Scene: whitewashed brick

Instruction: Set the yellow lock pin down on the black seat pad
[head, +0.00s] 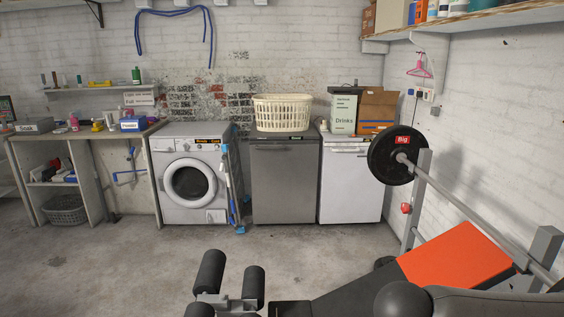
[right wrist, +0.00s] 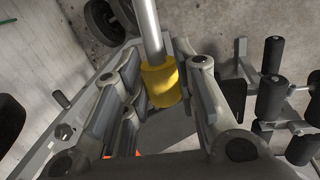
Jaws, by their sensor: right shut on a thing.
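In the right wrist view my right gripper (right wrist: 160,75) is shut on the yellow lock pin (right wrist: 160,86). The pin's yellow end sits between the fingers, and a silver shaft runs from it to the top of the picture. The black seat pad (head: 290,308) shows at the bottom edge of the head view, beside the leg rollers, partly cut off. A dark surface lies behind the pin in the wrist view; I cannot tell whether it is the pad. My right arm (head: 405,298) covers part of the bench. My left gripper is not in view.
A bench section with a bright red part (head: 455,255) slopes up to the right. Black leg rollers (head: 211,270) stand left of the pad. A barbell with a black plate (head: 385,158) rests on an upright at the right. The concrete floor is clear towards the washing machine (head: 190,175).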

